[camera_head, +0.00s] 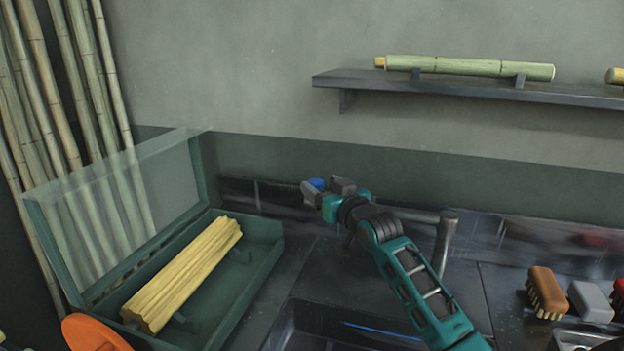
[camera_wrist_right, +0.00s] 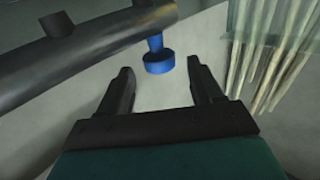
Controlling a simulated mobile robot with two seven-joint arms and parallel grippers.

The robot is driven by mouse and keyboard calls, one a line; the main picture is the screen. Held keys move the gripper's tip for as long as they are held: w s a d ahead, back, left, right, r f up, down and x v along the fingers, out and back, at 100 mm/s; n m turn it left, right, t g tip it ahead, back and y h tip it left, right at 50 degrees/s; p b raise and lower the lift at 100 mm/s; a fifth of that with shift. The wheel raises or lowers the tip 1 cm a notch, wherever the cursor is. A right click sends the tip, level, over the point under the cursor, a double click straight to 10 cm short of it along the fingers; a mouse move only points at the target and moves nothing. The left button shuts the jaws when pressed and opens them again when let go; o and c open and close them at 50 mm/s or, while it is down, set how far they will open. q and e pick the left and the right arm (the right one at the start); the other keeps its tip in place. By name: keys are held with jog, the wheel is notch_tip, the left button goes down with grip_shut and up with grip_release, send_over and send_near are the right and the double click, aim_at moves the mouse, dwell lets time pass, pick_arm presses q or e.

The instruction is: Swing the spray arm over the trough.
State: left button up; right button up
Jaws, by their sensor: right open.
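The spray arm (camera_head: 420,215) is a grey pipe on an upright post at the back of the counter. It runs left behind my right gripper. Its blue end piece (camera_head: 316,184) shows by the gripper's jaws; in the right wrist view the blue piece (camera_wrist_right: 158,62) hangs under the dark pipe (camera_wrist_right: 75,62). My right gripper (camera_head: 328,188) is open, with the blue piece just ahead of and between its fingertips (camera_wrist_right: 160,82); I cannot tell if they touch. A dark sunken basin (camera_head: 305,318), apparently the trough, lies at the lower middle, partly cut off. My left gripper is not in view.
A green box (camera_head: 258,262) with a raised clear lid (camera_head: 110,205) holds a ridged yellow piece (camera_head: 185,272) at left. An orange disc (camera_head: 92,334) is in front. Brushes (camera_head: 547,293) stand at right. A shelf (camera_head: 450,89) holds green cane (camera_head: 470,66).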

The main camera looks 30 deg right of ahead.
jog(key=shift+w+d, duration=0.2)
jog(key=shift+w, duration=2.45)
jog(key=shift+c, duration=0.4)
grip_shut()
